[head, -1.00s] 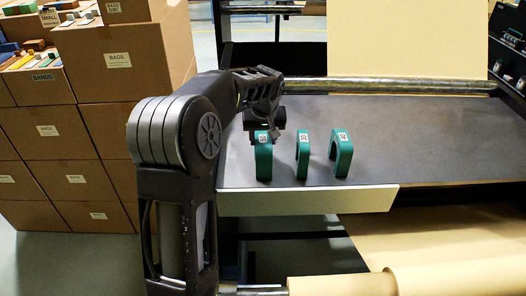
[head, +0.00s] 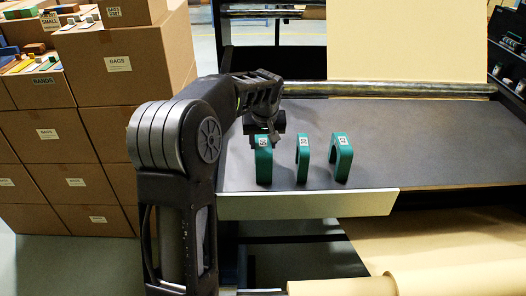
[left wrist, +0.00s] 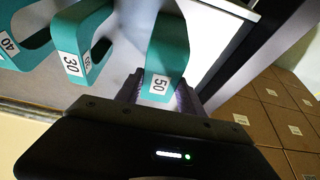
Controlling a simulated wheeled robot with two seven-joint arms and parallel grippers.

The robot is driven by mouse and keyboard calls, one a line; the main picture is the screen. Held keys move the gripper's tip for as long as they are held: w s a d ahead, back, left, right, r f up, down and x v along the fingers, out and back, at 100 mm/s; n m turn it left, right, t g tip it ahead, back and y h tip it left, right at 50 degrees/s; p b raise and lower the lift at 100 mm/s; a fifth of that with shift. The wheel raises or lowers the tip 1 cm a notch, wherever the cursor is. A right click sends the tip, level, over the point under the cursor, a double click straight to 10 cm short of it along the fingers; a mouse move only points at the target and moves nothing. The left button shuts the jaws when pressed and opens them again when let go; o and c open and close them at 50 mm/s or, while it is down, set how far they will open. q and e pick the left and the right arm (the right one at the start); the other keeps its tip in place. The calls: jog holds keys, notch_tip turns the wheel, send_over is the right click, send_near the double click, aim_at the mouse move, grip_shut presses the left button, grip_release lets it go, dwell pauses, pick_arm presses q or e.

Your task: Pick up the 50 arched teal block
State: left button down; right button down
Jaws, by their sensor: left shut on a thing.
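Three arched teal blocks stand in a row on the dark tabletop. The block labelled 50 (head: 264,166) is the leftmost in the head view, and in the left wrist view it (left wrist: 166,48) sits between the fingers. My left gripper (head: 264,139) is shut on its labelled top end; the fingers (left wrist: 158,95) show on both sides of it in the left wrist view. The block appears upright and at table level. The block labelled 30 (head: 302,164) is in the middle, and the block labelled 40 (head: 342,163) is on the right. My right gripper is not in view.
The dark table (head: 430,150) is clear to the right of the blocks. A pale front edge (head: 310,204) borders it. A paper roll (head: 345,286) lies below. Stacked cardboard boxes (head: 125,120) stand to the left. A metal bar (head: 400,88) runs along the back.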

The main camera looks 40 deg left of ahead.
pick_arm(q)
notch_tip(320, 180, up, 10)
jog(key=b, duration=0.1)
dwell(0.4)
dwell(0.5)
